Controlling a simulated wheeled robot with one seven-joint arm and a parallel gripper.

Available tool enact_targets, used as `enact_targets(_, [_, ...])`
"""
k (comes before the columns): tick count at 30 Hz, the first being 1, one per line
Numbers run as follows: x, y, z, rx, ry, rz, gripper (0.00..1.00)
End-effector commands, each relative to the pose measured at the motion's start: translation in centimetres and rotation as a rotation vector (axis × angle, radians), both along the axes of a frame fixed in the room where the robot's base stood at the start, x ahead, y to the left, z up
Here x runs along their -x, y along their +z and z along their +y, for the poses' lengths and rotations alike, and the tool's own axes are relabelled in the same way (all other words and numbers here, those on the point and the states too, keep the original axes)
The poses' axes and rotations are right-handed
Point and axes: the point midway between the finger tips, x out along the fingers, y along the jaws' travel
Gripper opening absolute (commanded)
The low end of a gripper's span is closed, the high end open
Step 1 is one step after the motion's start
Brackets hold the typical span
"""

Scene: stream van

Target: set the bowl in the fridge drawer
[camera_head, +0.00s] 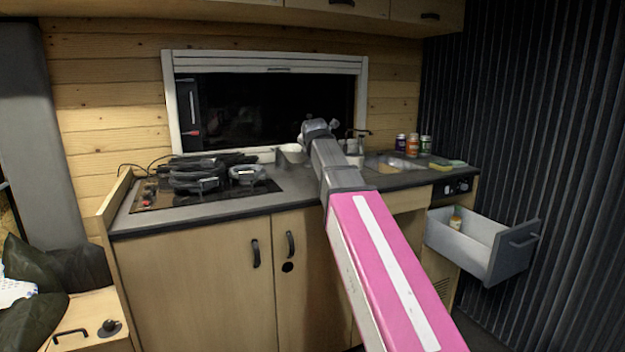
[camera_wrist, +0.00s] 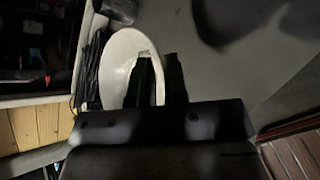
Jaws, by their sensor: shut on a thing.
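A white bowl (camera_head: 292,152) shows in the head view just left of my wrist, above the back of the counter. In the wrist view the bowl (camera_wrist: 122,60) is seen with its rim between the two dark fingers of my gripper (camera_wrist: 160,78), which is shut on it. My arm hides part of the area around the gripper in the head view. The fridge drawer (camera_head: 478,245) is pulled open at the right, below the counter. A small bottle with an orange label (camera_head: 455,220) stands inside it near the back left; the rest of its visible floor is bare.
A dark corrugated wall (camera_head: 530,120) stands close to the drawer's right.

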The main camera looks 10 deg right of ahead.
Motion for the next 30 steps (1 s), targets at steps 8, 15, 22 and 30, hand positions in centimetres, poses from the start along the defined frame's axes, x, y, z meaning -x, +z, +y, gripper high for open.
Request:
enact_targets(8, [-1.6, -1.2, -1.9, -0.007, -0.016, 0.018, 0.0])
enact_targets(15, [-4.3, -3.9, -5.6, -0.008, -0.016, 0.016, 0.0])
enact_targets(22, [-6.3, -5.9, -8.3, -0.01, -0.014, 0.015, 0.0])
enact_targets(30, [-6.7, -7.0, -9.0, -0.008, -0.012, 0.014, 0.0])
